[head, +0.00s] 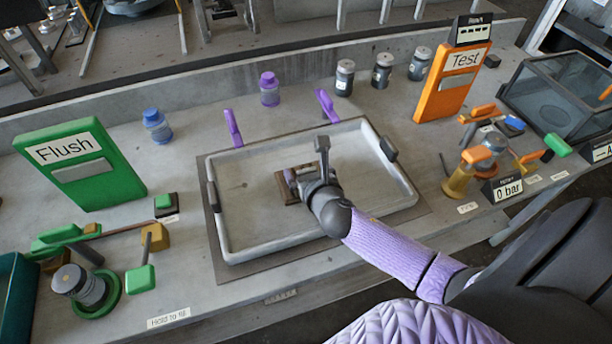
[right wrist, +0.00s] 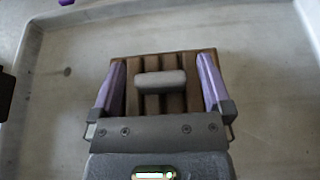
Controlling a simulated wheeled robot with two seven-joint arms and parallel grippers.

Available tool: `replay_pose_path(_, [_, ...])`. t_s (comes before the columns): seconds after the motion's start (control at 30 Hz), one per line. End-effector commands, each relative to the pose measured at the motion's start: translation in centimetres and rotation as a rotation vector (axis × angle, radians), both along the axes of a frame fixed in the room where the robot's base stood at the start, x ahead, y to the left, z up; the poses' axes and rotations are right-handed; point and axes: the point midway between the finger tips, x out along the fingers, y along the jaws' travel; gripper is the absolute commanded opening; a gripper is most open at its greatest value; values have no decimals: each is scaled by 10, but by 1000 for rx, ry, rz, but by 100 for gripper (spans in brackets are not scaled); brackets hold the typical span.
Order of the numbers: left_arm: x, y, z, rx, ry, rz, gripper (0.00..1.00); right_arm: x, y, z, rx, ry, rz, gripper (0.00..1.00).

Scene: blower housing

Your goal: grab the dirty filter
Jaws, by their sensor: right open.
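The dirty filter is a brown, ribbed block (right wrist: 165,65) with a pale grey bar-shaped handle (right wrist: 160,84) across its top. It lies in the middle of a grey tray (head: 235,250) on the bench; in the head view the filter (head: 285,196) is partly hidden by my right gripper. My right gripper (head: 300,182) reaches in from the lower right over it. In the right wrist view its purple fingers (right wrist: 162,82) are open, one on each side of the handle and apart from it. My left gripper is not in view.
A green Flush panel (head: 80,185) stands at left and an orange Test panel (head: 447,95) at right. Several jars (head: 345,78) line the back. Clamps (head: 388,148) sit on the tray rim. Valves and a 0 bar gauge (head: 505,190) are at right. The tray floor around the filter is clear.

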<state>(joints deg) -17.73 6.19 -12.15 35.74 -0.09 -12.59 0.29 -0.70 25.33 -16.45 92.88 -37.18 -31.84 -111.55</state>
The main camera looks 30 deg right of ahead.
Motion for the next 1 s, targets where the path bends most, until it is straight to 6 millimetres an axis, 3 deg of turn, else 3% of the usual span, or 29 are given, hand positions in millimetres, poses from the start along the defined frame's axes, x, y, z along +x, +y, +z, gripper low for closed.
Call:
replay_pose_path(0.17, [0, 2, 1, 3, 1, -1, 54, 0, 0, 1, 0, 0, 0, 100])
replay_pose_path(0.63, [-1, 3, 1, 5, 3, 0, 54, 0, 0, 1, 0, 1, 0, 4])
replay_pose_path(0.87, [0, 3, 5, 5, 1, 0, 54, 0, 0, 6, 0, -1, 0, 3])
replay_pose_path(1.0, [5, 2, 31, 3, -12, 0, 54, 1, 0, 44, -2, -6, 1, 3])
